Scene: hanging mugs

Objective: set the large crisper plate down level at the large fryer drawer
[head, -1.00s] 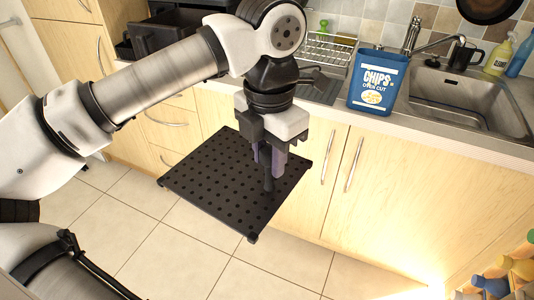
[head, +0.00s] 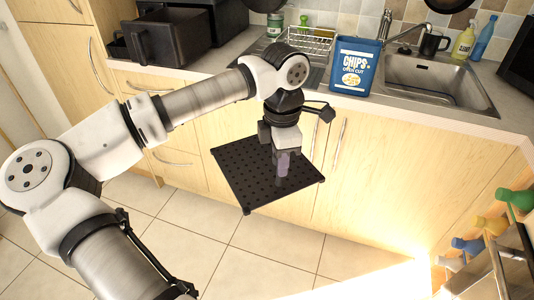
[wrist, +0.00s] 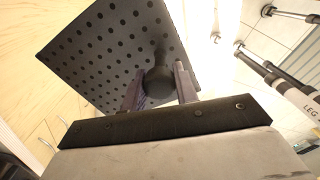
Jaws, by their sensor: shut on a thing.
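The large crisper plate (head: 248,176) is a black square sheet with rows of holes and small corner feet. It hangs roughly level in front of the cabinet doors, below counter height. My gripper (head: 282,176) points down and is shut on the plate's central knob. In the wrist view the plate (wrist: 97,50) spreads beyond the fingers, and the round knob (wrist: 159,82) sits between the fingertips (wrist: 160,88). The black fryer drawer (head: 163,40) with its front handle stands at the back left on the counter, apart from the plate. Its inside is mostly hidden.
A blue chips box (head: 354,66) stands at the counter's front edge, right of a dish rack (head: 308,40). The sink (head: 440,82) lies further right. The tiled floor below is clear.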

